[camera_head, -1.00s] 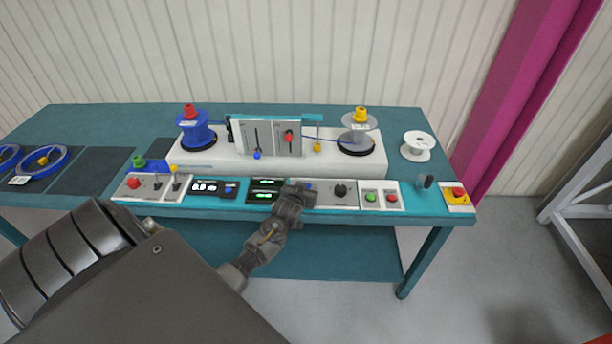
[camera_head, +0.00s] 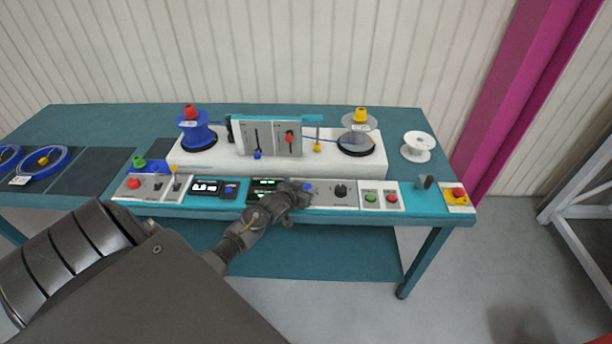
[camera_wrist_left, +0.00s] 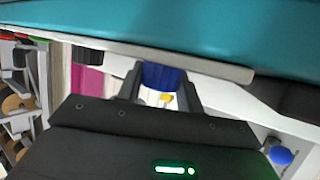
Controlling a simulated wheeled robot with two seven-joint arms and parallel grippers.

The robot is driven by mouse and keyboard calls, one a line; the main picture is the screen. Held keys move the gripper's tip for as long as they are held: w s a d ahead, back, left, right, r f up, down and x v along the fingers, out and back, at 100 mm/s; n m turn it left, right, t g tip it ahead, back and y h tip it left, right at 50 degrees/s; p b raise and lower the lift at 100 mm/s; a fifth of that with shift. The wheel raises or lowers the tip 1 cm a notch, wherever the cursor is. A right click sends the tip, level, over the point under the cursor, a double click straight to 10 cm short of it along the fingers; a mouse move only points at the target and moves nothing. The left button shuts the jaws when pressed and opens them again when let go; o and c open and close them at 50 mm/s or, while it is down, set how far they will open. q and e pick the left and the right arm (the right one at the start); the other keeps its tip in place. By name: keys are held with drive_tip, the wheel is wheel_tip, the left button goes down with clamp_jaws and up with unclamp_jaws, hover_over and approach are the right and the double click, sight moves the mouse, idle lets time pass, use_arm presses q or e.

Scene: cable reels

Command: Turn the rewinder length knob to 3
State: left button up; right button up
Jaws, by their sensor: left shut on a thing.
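The rewinder's control panel (camera_head: 322,200) runs along the table's front edge. My right gripper is not in view.
A black knob (camera_head: 341,190) and green and red buttons (camera_head: 381,196) lie right of the gripper. Behind stands the white rewinder base (camera_head: 210,165) with a blue reel (camera_head: 196,132). A yellow-red emergency stop (camera_head: 459,196) is at the right.

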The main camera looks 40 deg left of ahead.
use_arm(q)
drive_tip(key=o, duration=1)
drive_tip(key=shift+s, duration=0.1)
drive_tip(key=b+v, duration=0.1)
drive_tip(key=v, duration=0.9)
drive_tip(key=shift+s+r, duration=0.2)
drive_tip(key=shift+s, duration=0.05)
